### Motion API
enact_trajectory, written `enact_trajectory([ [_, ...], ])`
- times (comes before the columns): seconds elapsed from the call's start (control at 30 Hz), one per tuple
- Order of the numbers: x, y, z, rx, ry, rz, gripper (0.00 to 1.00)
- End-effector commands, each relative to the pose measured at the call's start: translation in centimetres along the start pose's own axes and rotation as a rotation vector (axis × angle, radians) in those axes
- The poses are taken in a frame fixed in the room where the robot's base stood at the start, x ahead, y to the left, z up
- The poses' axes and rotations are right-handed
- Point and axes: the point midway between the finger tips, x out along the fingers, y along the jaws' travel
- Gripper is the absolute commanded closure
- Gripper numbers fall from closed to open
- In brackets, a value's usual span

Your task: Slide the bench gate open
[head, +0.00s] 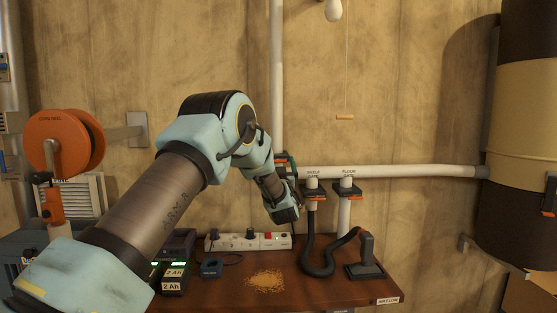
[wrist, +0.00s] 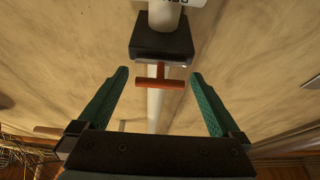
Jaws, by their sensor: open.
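In the wrist view a dark gate block (wrist: 162,42) sits on a white pipe, with an orange-red T-shaped handle (wrist: 160,82) below it. The label above it is cut off by the picture edge. My gripper (wrist: 160,74) is open, with its green fingers on either side of the handle and a gap on both sides. In the head view, my wrist partly hides a dark gate (head: 282,159) left of the shelf gate. My gripper's end (head: 286,214) is low beside the pipes there; its fingers cannot be made out.
The shelf gate (head: 312,187) and floor gate (head: 347,188) stand close to the right, on the horizontal white pipe (head: 420,171). A black hose (head: 312,255) and nozzle (head: 366,258), a power strip (head: 225,242), chargers and a shavings pile (head: 265,281) are on the bench (head: 330,292).

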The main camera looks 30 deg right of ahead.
Motion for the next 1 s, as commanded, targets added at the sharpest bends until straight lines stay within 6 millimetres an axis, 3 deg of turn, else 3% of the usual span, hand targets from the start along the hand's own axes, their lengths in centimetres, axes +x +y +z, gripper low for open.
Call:
enact_trajectory([
  [0.27, 0.08, -0.01, 0.01, 0.0, 0.001, 0.0, 0.02],
  [1.0, 0.06, -0.02, -0.02, 0.0, 0.001, 0.0, 0.85],
])
